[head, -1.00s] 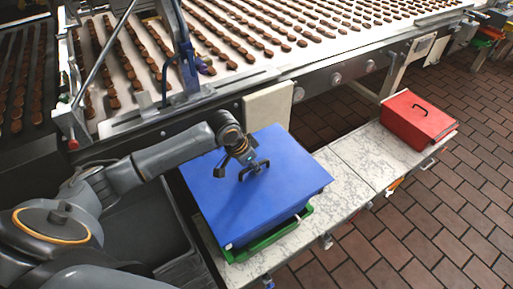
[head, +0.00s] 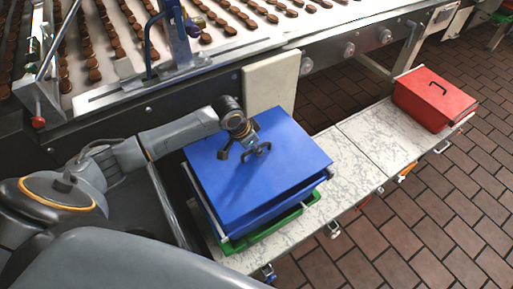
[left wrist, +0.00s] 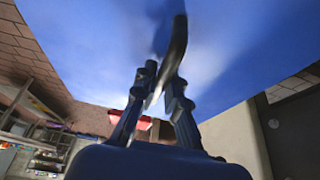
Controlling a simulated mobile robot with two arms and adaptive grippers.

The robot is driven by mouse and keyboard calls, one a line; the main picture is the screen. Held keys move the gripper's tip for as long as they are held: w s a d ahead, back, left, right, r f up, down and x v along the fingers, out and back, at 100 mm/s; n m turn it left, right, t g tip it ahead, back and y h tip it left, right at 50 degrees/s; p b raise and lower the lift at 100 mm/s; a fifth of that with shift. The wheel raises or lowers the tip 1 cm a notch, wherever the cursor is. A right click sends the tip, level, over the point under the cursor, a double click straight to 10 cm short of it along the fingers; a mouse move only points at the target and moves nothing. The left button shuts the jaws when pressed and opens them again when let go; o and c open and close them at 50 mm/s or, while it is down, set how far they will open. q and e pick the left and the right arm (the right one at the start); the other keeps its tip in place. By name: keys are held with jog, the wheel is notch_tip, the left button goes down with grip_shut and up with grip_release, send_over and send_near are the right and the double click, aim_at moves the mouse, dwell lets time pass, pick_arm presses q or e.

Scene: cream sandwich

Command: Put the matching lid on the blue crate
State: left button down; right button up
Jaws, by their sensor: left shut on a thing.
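The blue lid (head: 225,190) is a flat blue square with a dark handle (head: 263,148) in its middle. My left gripper (head: 250,148) is shut on this handle; the left wrist view shows the two fingers (left wrist: 162,92) closed around it, with the blue underneath bright and blurred. The blue crate (head: 287,205) is directly under the lid, mostly hidden by it. Its wall and pale end bars show below the lid's edges. I cannot tell whether the lid touches the rim all round. My right gripper is not in view.
A green crate or tray (head: 262,240) shows below the blue crate on the marble bench (head: 350,185). A red lidded box (head: 435,102) stands at the bench's far right. A conveyor (head: 200,70) with chocolate biscuits runs behind. The bench between the crates is clear.

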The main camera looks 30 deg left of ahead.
aim_at(255, 155)
pick_arm(q)
jog(key=shift+r, duration=0.15)
jog(key=shift+r+p, duration=0.1)
jog(key=shift+p, duration=0.65)
jog(key=shift+f+b, duration=0.6)
jog(key=shift+f, duration=0.35)
jog(key=shift+f+b, duration=0.75)
jog(key=shift+f, duration=0.9)
jog(key=shift+f+b, duration=0.6)
jog(key=shift+f, duration=1.15)
jog(key=c, duration=1.3)
grip_release()
